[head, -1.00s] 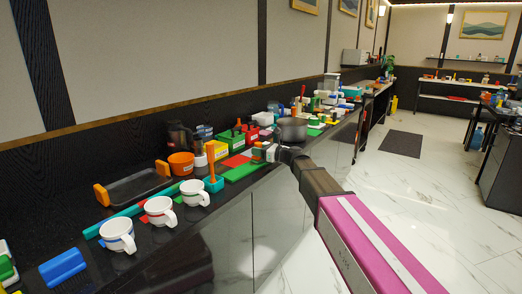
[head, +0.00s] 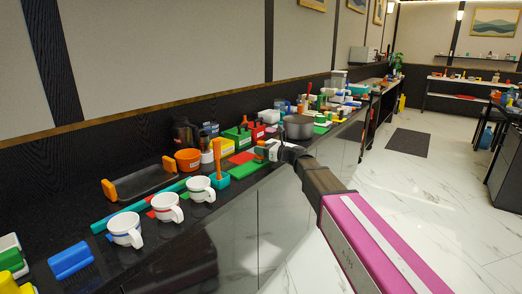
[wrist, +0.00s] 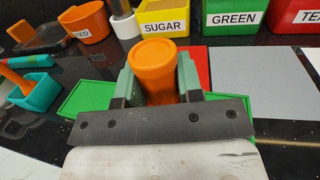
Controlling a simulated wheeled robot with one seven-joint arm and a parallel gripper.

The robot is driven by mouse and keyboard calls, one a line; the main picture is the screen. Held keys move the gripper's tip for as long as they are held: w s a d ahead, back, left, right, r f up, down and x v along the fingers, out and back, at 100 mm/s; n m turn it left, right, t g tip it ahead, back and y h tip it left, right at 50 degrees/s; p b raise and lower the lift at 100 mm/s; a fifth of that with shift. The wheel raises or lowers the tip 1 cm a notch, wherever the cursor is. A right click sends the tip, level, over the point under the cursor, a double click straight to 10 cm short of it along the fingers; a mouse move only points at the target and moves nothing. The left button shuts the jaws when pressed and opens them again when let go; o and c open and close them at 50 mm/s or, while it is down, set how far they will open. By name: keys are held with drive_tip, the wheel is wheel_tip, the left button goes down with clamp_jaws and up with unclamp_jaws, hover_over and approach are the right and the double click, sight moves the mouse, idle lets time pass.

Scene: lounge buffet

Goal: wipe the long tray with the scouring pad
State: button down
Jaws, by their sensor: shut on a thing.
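The long tray (head: 148,182) is dark with orange end handles and lies on the counter at the left in the head view. Its end shows at the top left of the wrist view (wrist: 48,42). My gripper (wrist: 155,80) is shut on an upright orange round handle (wrist: 155,68), between its two grey-green fingers. The handle's lower end is hidden, so I cannot tell whether a scouring pad is under it. In the head view my gripper (head: 266,150) is over the green mat, well right of the tray.
Three white cups (head: 166,208) stand in front of the tray by a teal bar (head: 115,219). A blue block (head: 70,261) lies front left.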

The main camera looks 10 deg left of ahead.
sight(261, 141)
drive_tip(key=shift+f, duration=0.1)
drive_tip(key=shift+r, duration=3.05)
